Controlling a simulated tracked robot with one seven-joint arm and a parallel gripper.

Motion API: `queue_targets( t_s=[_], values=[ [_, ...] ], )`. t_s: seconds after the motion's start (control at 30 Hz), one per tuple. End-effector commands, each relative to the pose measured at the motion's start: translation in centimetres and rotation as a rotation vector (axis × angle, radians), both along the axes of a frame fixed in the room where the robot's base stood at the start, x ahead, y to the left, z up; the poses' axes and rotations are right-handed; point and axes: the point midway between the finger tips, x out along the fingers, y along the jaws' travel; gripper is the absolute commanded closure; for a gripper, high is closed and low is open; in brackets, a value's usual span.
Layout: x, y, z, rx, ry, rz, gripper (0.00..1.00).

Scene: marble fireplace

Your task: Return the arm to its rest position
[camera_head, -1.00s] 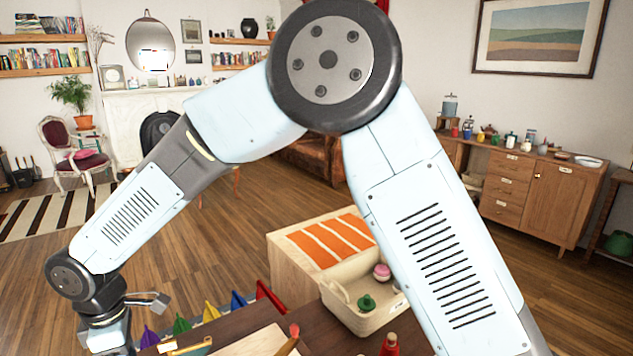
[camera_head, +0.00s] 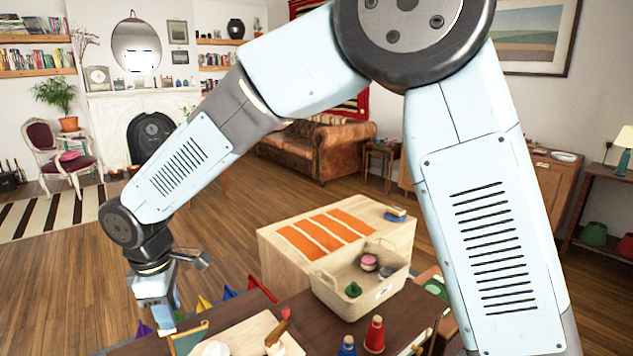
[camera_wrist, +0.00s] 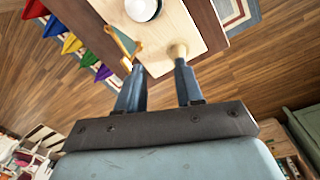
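My arm (camera_head: 480,200) spans the head view, from the lower right up to a large joint at the top and down to the left. My gripper (camera_head: 166,322) hangs at the lower left, by the left end of the dark table (camera_head: 310,318). In the wrist view, my gripper (camera_wrist: 160,65) has two blue fingers spread apart with nothing between them. The fingers point towards a light wooden board (camera_wrist: 185,22). A pale wooden knob-like thing (camera_wrist: 178,50) appears by the right fingertip; I cannot tell whether they touch.
A beige basket (camera_head: 335,295) holds a pink and a green object. A red bottle-like thing (camera_head: 375,335) and a blue one (camera_head: 347,346) stand on the table. Coloured flags (camera_wrist: 72,42) line its edge. A wooden cabinet (camera_head: 275,258) stands behind; open floor lies to the left.

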Motion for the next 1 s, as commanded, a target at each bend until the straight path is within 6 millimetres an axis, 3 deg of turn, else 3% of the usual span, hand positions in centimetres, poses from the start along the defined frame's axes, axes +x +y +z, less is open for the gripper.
queue_targets(
  t_s=[0.2, 0.5, 0.77, 1.0],
  values=[
    [4.8, -7.6, 4.6, 0.029, -0.062, -0.228, 0.64],
    [8.3, -19.2, 10.0, 0.084, -0.132, -0.565, 0.64],
    [8.4, -29.1, 13.5, 0.149, -0.183, -0.861, 0.64],
    [6.4, -37.4, 15.8, 0.230, -0.221, -1.132, 0.64]
  ],
)
